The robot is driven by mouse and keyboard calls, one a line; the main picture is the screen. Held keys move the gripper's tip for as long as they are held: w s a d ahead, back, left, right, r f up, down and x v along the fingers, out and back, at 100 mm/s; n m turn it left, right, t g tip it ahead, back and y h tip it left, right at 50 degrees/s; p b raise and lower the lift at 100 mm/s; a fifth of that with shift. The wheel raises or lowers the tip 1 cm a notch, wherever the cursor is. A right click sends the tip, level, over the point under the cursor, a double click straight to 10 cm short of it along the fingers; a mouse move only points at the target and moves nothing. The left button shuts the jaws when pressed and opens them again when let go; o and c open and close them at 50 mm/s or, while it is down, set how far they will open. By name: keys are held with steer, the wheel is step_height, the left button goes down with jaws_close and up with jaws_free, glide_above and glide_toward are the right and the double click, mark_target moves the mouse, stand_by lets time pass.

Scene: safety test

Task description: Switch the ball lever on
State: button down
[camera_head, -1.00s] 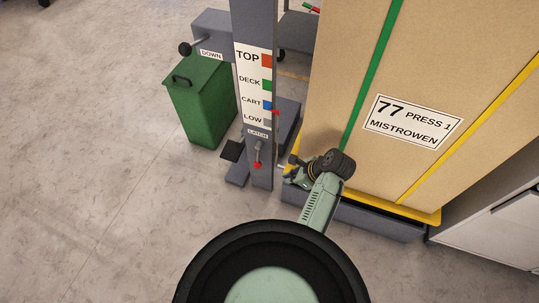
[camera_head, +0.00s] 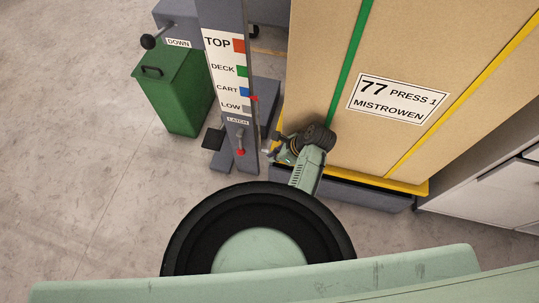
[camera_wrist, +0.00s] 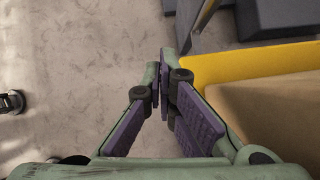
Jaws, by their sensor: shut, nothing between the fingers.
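A second, small lever with a red ball end (camera_head: 241,152) hangs under the LATCH label (camera_head: 237,121) low on the post. I cannot tell from the frames which one is the ball lever. My gripper (camera_head: 271,154) is right of the latch lever, apart from it in the picture, by the box's lower left corner. In the wrist view its fingers (camera_wrist: 162,78) are together and empty. Neither lever shows clearly there.
A large cardboard box (camera_head: 330,20) on a yellow-edged base (camera_head: 400,184) stands close at the right. A green bin (camera_head: 175,90) stands left of the post. A black pedal (camera_head: 213,138) juts out at the post's foot. Bare floor lies at the left.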

mark_target(240, 144)
steer(key=w+a+f, duration=0.3)
steer(key=a+f, duration=0.2)
steer(key=a, duration=0.2)
steer(key=shift+w+f, duration=0.15)
steer(key=shift+w, duration=0.1)
steer(key=shift+a+f, duration=0.1)
steer(key=shift+w+a+f+y, duration=0.1)
steer(key=shift+a+y, duration=0.15)
steer(key=shift+y, duration=0.15)
